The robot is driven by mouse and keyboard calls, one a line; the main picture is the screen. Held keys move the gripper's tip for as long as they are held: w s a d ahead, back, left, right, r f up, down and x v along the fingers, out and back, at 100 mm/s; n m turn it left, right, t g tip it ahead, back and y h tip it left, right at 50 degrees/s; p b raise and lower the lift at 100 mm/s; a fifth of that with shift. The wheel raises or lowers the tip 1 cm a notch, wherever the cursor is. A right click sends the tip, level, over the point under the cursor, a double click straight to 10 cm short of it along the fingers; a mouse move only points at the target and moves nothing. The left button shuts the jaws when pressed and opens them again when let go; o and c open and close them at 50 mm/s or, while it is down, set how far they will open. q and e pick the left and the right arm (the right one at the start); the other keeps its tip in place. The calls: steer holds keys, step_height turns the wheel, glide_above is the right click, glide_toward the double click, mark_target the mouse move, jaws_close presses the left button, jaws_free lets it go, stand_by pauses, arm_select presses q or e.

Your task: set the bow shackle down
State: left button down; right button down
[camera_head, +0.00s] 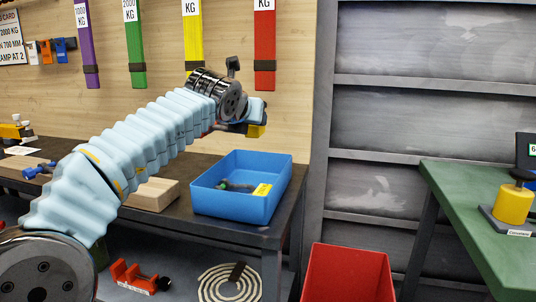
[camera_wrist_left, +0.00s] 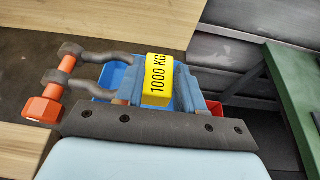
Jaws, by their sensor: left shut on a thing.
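The bow shackle (camera_wrist_left: 90,62) has a grey bow, an orange pin along the left of the left wrist view, and a yellow block marked 1000 KG (camera_wrist_left: 158,76). My left gripper (camera_wrist_left: 159,88) is shut on the shackle at this yellow block. In the head view my left gripper (camera_head: 252,115) is in the air above and behind the blue bin (camera_head: 232,204); the yellow block (camera_head: 256,131) shows at its tip, and the rest of the shackle is mostly hidden there. My right gripper is in neither view.
The blue bin holds a dark object and a yellow tag (camera_head: 262,190). A wooden block (camera_head: 153,194) lies left of it on the dark bench. A red bin (camera_head: 346,272) stands lower right. A green table (camera_head: 470,205) is at right. Coloured slings hang behind.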

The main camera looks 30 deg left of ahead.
arm_select(q)
steer(key=w, duration=0.1)
steer(key=w+f, duration=0.1)
steer(key=shift+w+d, duration=0.2)
steer(key=shift+w, duration=0.2)
steer(key=w+f+b, duration=0.2)
steer(key=w+f, duration=0.2)
steer(key=f, duration=0.4)
steer(key=shift+w+d+f, duration=0.2)
steer(key=shift+d+f, duration=0.15)
steer(key=shift+f, duration=0.05)
steer(key=shift+f, duration=0.55)
steer(key=shift+b, duration=0.3)
